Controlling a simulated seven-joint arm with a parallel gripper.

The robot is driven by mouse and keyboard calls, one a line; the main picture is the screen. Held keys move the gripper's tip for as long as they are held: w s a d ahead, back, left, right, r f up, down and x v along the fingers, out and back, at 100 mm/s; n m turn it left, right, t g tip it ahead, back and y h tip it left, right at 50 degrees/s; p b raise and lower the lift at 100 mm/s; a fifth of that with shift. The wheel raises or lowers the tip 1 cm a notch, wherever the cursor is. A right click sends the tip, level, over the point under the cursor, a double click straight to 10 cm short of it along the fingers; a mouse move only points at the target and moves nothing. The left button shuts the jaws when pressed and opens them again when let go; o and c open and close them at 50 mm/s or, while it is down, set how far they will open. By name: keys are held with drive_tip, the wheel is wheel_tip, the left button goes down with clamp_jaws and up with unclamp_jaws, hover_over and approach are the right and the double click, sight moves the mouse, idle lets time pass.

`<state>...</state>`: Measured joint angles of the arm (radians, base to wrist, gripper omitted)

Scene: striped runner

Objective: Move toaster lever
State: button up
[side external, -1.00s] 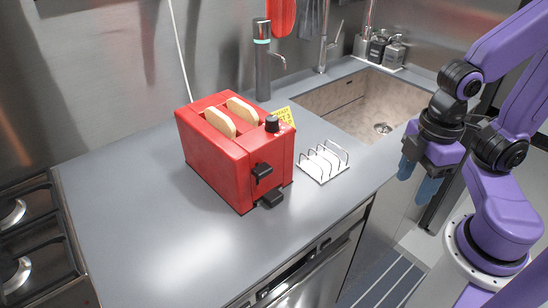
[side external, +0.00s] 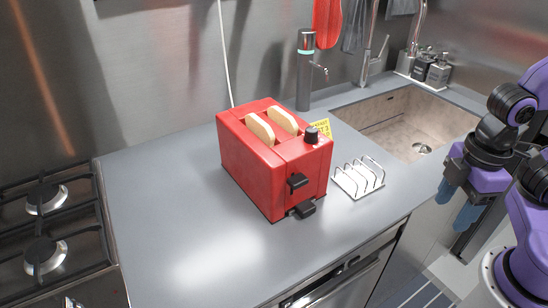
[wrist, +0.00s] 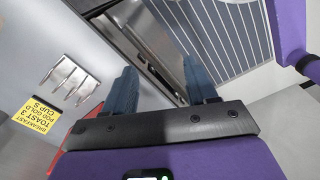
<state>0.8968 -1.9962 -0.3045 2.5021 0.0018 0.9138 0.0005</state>
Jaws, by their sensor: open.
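The red toaster (side external: 262,170) stands on the grey counter with two slices of bread (side external: 270,128) showing in its slots. Its black lever (side external: 298,182) sticks out on the right-hand end, above a second black part (side external: 304,209) low on the same end. A black knob (side external: 311,135) is on top. My gripper (side external: 459,203) is to the right of the toaster, beyond the counter edge, pointing down and well apart from the lever. In the wrist view its blue fingers (wrist: 160,90) are spread with nothing between them. The lever does not show in the wrist view.
A wire toast rack (side external: 358,178) stands right of the toaster; it also shows in the wrist view (wrist: 72,84). A yellow note (side external: 320,128) is behind the knob. The sink (side external: 400,125) is at the back right, the hob (side external: 45,225) at left. The front counter is clear.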

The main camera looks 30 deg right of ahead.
drive_tip(key=shift+c, duration=0.3)
drive_tip(key=c, duration=0.5)
drive_tip(key=shift+w+a+r, duration=0.1)
drive_tip(key=shift+w+a, duration=0.1)
drive_tip(key=shift+w, duration=0.05)
clamp_jaws()
drive_tip(key=m+t, duration=0.1)
drive_tip(key=m, duration=1.3)
approach(299, 180)
drive_tip(key=shift+a+r+h, duration=0.25)
drive_tip(key=shift+r+h, duration=0.05)
drive_tip(key=shift+r, duration=0.05)
drive_tip(key=shift+f, duration=0.15)
drive_tip(key=shift+w+d+f, duration=0.1)
drive_tip(key=shift+w+f, duration=0.1)
drive_tip(key=shift+f, duration=1.4)
drive_tip(key=shift+w+f, duration=0.15)
drive_tip(key=shift+f, duration=1.65)
